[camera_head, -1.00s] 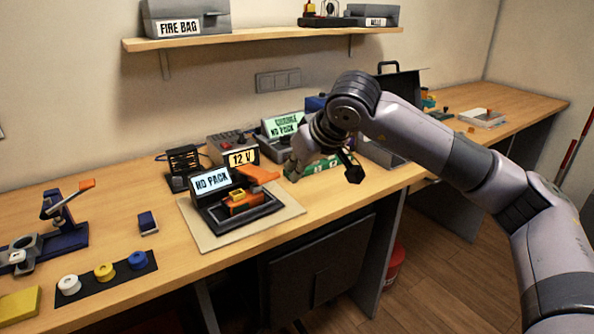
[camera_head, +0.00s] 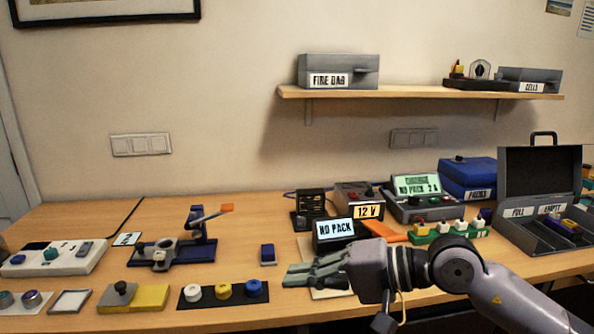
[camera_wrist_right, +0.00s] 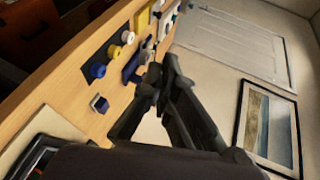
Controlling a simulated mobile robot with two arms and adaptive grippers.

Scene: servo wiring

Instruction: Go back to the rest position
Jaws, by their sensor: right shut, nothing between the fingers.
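My right gripper (camera_head: 318,272) reaches in from the right in the head view, over the front of the workbench (camera_head: 60,215). Its fingers point left and are together with nothing held. In the right wrist view the closed fingers (camera_wrist_right: 160,78) show above the bench, with the tape rolls and the small blue block (camera_wrist_right: 99,103) beyond. My left gripper is not in view.
Three tape rolls (camera_head: 224,291) on a black strip and a blue block (camera_head: 268,254) lie left of the gripper. A lever press (camera_head: 190,245) stands behind them. The charger (camera_head: 412,200), blue box (camera_head: 468,178) and open case (camera_head: 540,185) stand right. A shelf (camera_head: 420,93) hangs above.

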